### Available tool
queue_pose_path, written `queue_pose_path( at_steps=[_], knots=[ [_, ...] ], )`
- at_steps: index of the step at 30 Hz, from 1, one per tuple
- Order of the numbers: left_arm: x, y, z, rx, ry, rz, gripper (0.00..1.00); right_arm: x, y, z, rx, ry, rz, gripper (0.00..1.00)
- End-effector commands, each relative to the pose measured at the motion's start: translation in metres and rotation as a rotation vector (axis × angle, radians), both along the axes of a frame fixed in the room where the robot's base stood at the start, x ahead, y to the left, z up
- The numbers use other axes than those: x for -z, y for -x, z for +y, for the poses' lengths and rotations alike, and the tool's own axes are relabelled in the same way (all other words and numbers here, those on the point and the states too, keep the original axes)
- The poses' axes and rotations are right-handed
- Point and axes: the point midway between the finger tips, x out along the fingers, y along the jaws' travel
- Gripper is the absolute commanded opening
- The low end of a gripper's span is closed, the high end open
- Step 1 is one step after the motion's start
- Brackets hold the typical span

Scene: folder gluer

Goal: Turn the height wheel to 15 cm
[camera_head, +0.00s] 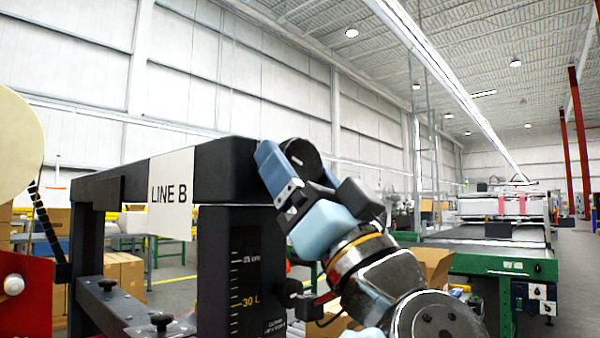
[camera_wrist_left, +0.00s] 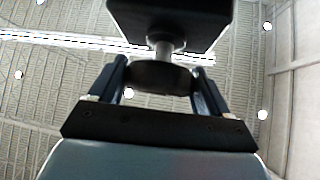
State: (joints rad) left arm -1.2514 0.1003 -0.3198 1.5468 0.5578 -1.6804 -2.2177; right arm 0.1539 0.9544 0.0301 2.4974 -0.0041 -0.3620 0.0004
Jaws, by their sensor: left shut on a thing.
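The height wheel (camera_wrist_left: 158,77) shows in the left wrist view as a dark round disc on a short metal shaft under a black block. My left gripper (camera_wrist_left: 160,82) has its two dark fingers on either side of the wheel, shut on it. A height scale (camera_head: 243,300) with marks 35 and 30 runs down the black post. My right gripper is not in view.
A sign reading LINE B (camera_head: 171,194) hangs on the beam. Black knobs (camera_head: 162,322) stand on the lower rail at left, near a red machine part (camera_head: 24,300). A green-framed machine (camera_head: 485,258) stands behind at right. Cardboard boxes (camera_head: 122,272) are behind the frame.

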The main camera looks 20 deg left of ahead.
Motion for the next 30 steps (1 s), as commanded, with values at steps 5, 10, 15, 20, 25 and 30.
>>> queue_pose_path(
  at_steps=[5, 10, 15, 20, 25, 30],
  knots=[
    [0.002, -0.001, 0.001, -0.005, 0.013, -0.035, 0.47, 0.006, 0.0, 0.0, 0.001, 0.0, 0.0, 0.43],
    [0.004, -0.002, 0.0, -0.006, 0.044, -0.12, 0.47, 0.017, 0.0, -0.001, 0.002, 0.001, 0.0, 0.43],
    [0.004, -0.003, 0.0, -0.007, 0.088, -0.24, 0.47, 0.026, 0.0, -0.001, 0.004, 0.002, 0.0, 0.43],
    [0.002, -0.003, 0.0, -0.005, 0.128, -0.352, 0.47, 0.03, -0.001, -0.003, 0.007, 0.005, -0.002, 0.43],
    [0.001, -0.004, -0.001, -0.004, 0.166, -0.454, 0.47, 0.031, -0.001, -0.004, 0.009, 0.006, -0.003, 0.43],
    [0.0, -0.004, 0.0, -0.003, 0.191, -0.527, 0.47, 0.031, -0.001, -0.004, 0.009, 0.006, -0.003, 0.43]
  ],
)
